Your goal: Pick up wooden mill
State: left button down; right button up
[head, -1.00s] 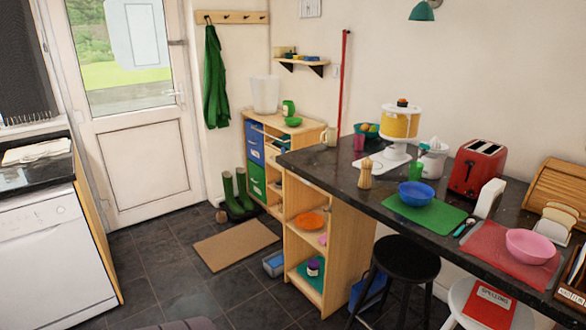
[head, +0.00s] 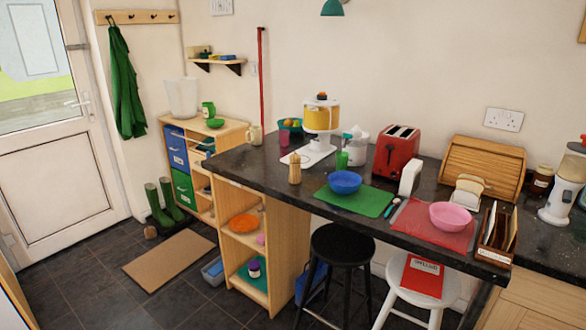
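The wooden mill (head: 295,168) stands upright on the dark granite counter (head: 262,178), near its left end. It is light wood with a narrow neck and a rounded top. Free counter surface lies in front of it and to its left. A white sheet lies just behind it, and a green mat lies to its right. Neither of my grippers shows in the head view.
A black stool (head: 342,246) and a white stool (head: 420,284) stand at the counter's front. Floor is open at left.

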aim_at(295, 175)
jog(key=i+z, duration=0.3)
jog(key=i, duration=0.15)
jog(key=i+j+z, duration=0.3)
jog(key=i, duration=0.15)
